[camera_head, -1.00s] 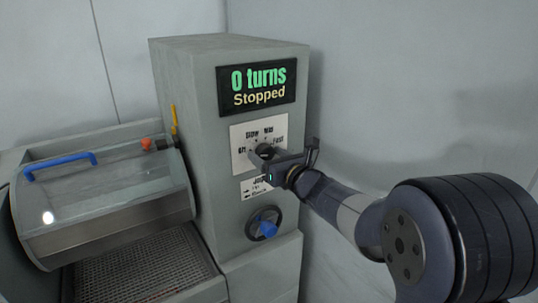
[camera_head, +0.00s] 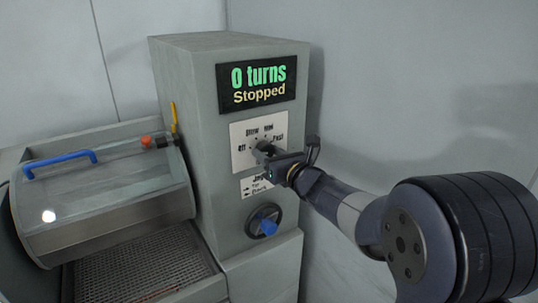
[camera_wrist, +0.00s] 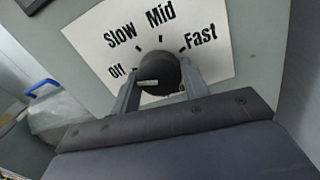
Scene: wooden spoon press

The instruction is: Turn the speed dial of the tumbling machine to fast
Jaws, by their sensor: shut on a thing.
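The speed dial (camera_wrist: 160,72) is a dark round knob on a white plate marked Off, Slow, Mid and Fast. A pale mark on the knob lies on its left side, nearest to Off. My gripper (camera_wrist: 161,82) is shut on the dial, one finger on each side of it. In the head view my gripper (camera_head: 268,153) reaches the plate from the right and hides part of the dial. The tumbling machine (camera_head: 190,110) has a screen (camera_head: 257,80) reading "0 turns" and "Stopped".
A blue knob (camera_head: 265,220) sits below the dial, under a small label (camera_head: 254,186). A clear-lidded drum with a blue handle (camera_head: 60,163) stands at left, beside a red button (camera_head: 146,141) and a yellow lever (camera_head: 174,118). The wall at right is bare.

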